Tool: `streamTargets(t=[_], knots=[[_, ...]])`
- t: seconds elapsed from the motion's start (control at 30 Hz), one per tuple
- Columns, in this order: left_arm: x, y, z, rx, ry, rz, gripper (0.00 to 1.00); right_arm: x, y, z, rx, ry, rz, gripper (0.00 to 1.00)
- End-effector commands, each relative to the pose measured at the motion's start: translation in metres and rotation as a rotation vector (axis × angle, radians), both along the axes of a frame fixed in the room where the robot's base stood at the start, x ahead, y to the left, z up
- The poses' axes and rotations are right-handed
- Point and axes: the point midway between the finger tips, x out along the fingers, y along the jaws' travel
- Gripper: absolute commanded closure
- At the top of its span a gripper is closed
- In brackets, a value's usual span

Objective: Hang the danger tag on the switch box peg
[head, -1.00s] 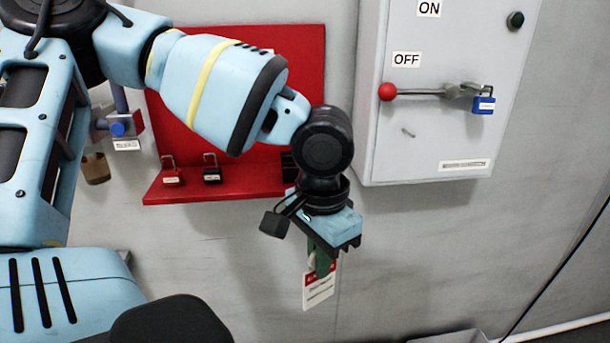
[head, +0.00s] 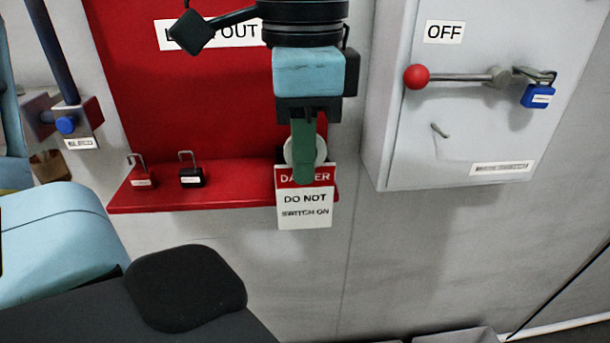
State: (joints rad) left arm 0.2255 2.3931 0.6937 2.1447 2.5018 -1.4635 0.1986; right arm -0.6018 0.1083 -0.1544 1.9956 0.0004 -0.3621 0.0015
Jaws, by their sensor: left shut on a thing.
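The danger tag (head: 305,207) is a white card with a red band, reading "DANGER DO NOT SWITCH ON". It hangs from my left gripper (head: 304,165), whose green fingers are shut on its pale round top. The tag is upright, its face toward me, in front of the red board's shelf. The grey switch box (head: 450,150) is to the right of the gripper. Its small peg (head: 439,131) sticks out of the door below the lever and is bare. The tag is left of the peg and lower. My right gripper is not in view.
The red-knobbed lever (head: 417,77) is at OFF with a blue padlock (head: 539,95) at its right. A red lockout board (head: 180,90) has a shelf with a red padlock (head: 141,176) and a black padlock (head: 191,176). Bare wall separates board and box.

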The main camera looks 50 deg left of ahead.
Motion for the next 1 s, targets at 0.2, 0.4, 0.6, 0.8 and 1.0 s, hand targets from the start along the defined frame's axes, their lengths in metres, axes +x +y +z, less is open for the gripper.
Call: streamTargets(t=[0.2,0.4,0.6,0.8,1.0], knots=[[0.0,0.0,0.0,0.0,0.0,0.001,1.0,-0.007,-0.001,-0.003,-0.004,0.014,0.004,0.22],[0.016,0.016,-0.002,-0.003,0.003,0.005,1.0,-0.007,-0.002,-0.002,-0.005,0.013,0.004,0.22],[0.048,0.049,-0.007,-0.003,0.001,0.006,1.0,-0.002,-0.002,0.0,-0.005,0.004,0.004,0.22],[0.077,0.08,-0.01,-0.001,0.001,0.005,1.0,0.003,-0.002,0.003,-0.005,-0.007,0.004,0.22],[0.092,0.095,-0.013,0.0,0.0,0.002,1.0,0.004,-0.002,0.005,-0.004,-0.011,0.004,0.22]])
